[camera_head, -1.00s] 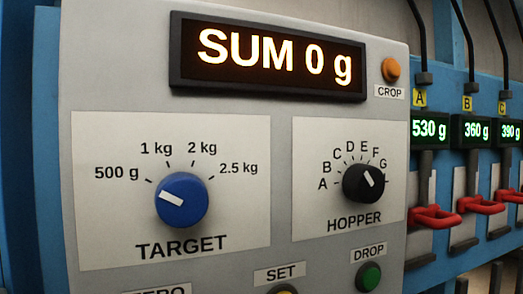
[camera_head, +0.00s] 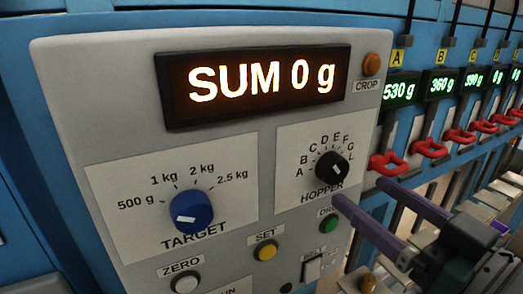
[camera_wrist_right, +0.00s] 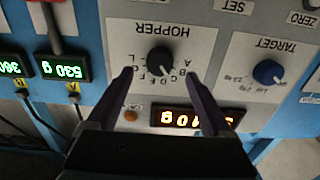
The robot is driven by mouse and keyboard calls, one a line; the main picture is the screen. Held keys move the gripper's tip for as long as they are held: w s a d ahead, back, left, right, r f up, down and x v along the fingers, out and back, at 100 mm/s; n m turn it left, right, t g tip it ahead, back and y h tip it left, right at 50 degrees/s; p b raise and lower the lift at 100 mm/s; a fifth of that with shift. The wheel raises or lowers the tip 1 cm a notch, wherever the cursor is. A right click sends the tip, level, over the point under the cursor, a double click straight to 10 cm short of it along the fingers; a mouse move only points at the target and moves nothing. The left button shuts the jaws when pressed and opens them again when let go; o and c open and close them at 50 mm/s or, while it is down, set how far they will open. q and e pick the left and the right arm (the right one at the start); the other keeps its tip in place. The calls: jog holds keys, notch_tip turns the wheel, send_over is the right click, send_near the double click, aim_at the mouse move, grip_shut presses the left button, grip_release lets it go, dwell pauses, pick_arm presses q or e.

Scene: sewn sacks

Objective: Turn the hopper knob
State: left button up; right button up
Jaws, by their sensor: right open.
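The black hopper knob (camera_head: 332,167) sits on a white plate with letters around it, on the grey panel. It carries a short white mark; which letter it points to is hard to tell. It also shows in the right wrist view (camera_wrist_right: 161,61), upside down. My right gripper (camera_head: 358,192) comes in from the lower right with two purple fingers apart, empty. Its fingertips are just below and right of the knob in the head view. In the right wrist view the open fingers (camera_wrist_right: 158,76) are on either side of the knob's line, apparently not touching it. My left gripper is not in view.
The blue target knob (camera_head: 191,212) is left of the hopper plate. The display (camera_head: 255,85) reads SUM 0 g. The green drop button (camera_head: 329,223), yellow set button (camera_head: 266,250) and white zero button (camera_head: 185,281) are below. Several red handles (camera_head: 388,163) stand at the right.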

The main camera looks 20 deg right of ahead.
aim_at(340, 174)
jog(key=shift+w+a+p, duration=0.2)
jog(key=shift+w+p, duration=0.35)
jog(key=shift+w, duration=2.05)
grip_shut()
jog(key=shift+n, duration=0.3)
jog(key=n, duration=0.4)
jog(key=shift+n+b, duration=0.3)
jog(key=shift+n, duration=0.1)
jog(key=shift+d+n+b, duration=0.1)
jog(key=shift+n+b, duration=0.25)
jog(key=shift+n, duration=1.85)
